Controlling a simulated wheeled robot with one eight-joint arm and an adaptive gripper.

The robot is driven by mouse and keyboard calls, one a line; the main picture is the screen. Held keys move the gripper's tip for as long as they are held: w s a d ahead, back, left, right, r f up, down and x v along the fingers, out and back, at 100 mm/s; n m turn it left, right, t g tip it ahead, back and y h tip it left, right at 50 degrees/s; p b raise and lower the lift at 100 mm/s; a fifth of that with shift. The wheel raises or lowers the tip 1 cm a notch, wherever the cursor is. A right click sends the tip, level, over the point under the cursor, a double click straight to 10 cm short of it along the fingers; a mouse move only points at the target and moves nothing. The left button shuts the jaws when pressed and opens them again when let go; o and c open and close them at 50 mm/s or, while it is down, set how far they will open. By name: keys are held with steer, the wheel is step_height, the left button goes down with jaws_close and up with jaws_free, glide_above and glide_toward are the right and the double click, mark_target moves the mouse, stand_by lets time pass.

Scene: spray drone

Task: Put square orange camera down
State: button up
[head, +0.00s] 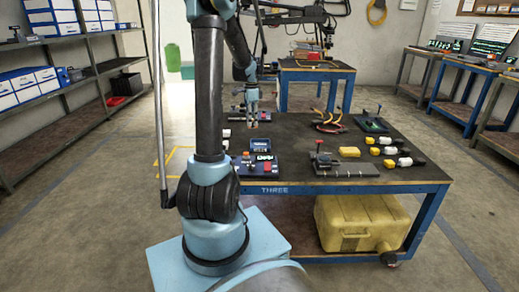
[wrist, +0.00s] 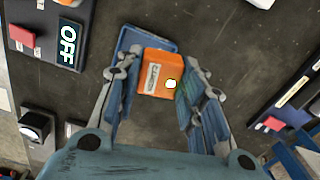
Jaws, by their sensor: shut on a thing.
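The square orange camera (wrist: 153,82) sits between the two fingers of my gripper (wrist: 163,60) in the wrist view. It has a pale label and a bright round spot on its right side. My gripper is shut on it. A blue tray (wrist: 128,42) shows behind and beyond the camera; the gap between them cannot be judged. In the head view my gripper (head: 253,118) points down above the left part of the dark workbench (head: 290,128). The camera cannot be made out clearly there.
A panel with an OFF label (wrist: 69,42) lies left in the wrist view. On the workbench, a control box (head: 258,168), a vise-like fixture (head: 330,162), a yellow block (head: 349,152) and several yellow-and-white parts stand near the front. A yellow case (head: 360,222) sits below.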

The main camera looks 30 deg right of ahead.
steer(key=s+d+m, duration=0.2)
steer(key=s+d, duration=0.1)
steer(key=s, duration=0.1)
glide_toward(260, 145)
steer(key=shift+s+a+f, duration=0.15)
steer(key=shift+s+f, duration=0.1)
steer(key=shift+f, duration=0.65)
steer(key=shift+s+a+f, duration=0.15)
steer(key=shift+s+f, duration=0.1)
steer(key=shift+f, duration=0.65)
steer(key=shift+s+a+f, duration=0.15)
steer(key=shift+s+f, duration=0.1)
steer(key=shift+f, duration=0.65)
steer(key=o, duration=1.1)
steer(key=shift+c, duration=0.2)
